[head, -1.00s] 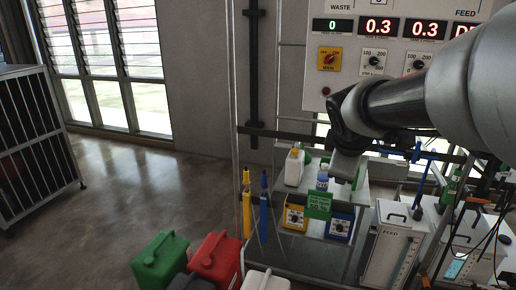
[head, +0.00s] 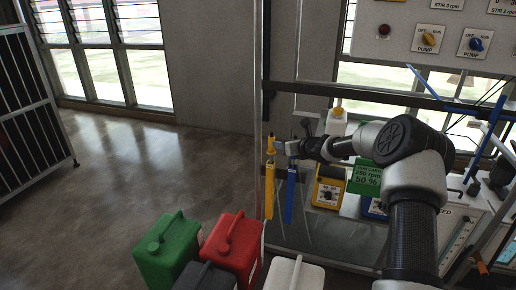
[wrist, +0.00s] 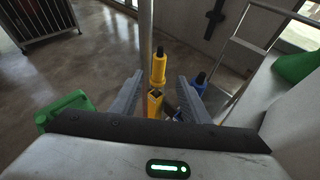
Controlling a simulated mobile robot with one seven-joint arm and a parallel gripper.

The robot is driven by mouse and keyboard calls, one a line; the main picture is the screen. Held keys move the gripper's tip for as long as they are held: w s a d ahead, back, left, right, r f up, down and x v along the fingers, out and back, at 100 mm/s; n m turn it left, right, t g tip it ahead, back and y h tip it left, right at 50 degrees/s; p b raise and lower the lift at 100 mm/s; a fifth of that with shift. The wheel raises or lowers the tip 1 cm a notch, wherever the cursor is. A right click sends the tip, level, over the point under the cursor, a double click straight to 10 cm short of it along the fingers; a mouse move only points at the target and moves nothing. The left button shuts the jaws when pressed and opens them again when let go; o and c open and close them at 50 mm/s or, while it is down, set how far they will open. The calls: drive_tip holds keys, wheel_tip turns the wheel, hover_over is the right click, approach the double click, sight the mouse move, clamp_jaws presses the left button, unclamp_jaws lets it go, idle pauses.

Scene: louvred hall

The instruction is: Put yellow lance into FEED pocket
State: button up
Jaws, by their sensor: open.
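The yellow lance (head: 271,145) stands upright in a yellow holder (head: 269,200) on the frame's left post. In the wrist view the lance (wrist: 159,66) stands between the finger lines, its black tip up. My gripper (head: 283,147) is open, with its fingers (wrist: 160,78) on either side of the lance; I cannot tell whether they touch it. The blue lance (head: 291,180) hangs just to the right, and it shows beside the right finger in the wrist view (wrist: 200,80). A white tank with a partly hidden FEED label (head: 448,218) stands at the right behind my arm; its pocket cannot be made out.
Green (head: 166,250), red (head: 232,246) and white (head: 294,275) canisters stand on the floor below. The floor at left is clear.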

sight(272, 151)
drive_tip(key=shift+n, duration=0.5)
drive_tip(key=p+x, duration=0.1)
drive_tip(key=x, duration=0.2)
drive_tip(key=f+p+x, duration=0.1)
drive_tip(key=p+x, duration=0.1)
drive_tip(key=x, duration=0.1)
drive_tip(key=p+x, duration=0.1)
drive_tip(key=x, duration=0.3)
drive_tip(key=shift+s+f, duration=0.2)
drive_tip(key=shift+s, duration=0.1)
drive_tip(key=shift+w+f+b, duration=0.2)
drive_tip(key=shift+w+b, duration=0.1)
drive_tip(key=shift+w+a, duration=0.15)
drive_tip(key=shift+w, duration=0.1)
drive_tip(key=shift+w+a+r+b, duration=0.2)
drive_tip(key=shift+b, duration=0.2)
drive_tip(key=shift+f+b, duration=0.1)
drive_tip(key=shift+b, duration=0.6)
drive_tip(key=shift+c, duration=0.3)
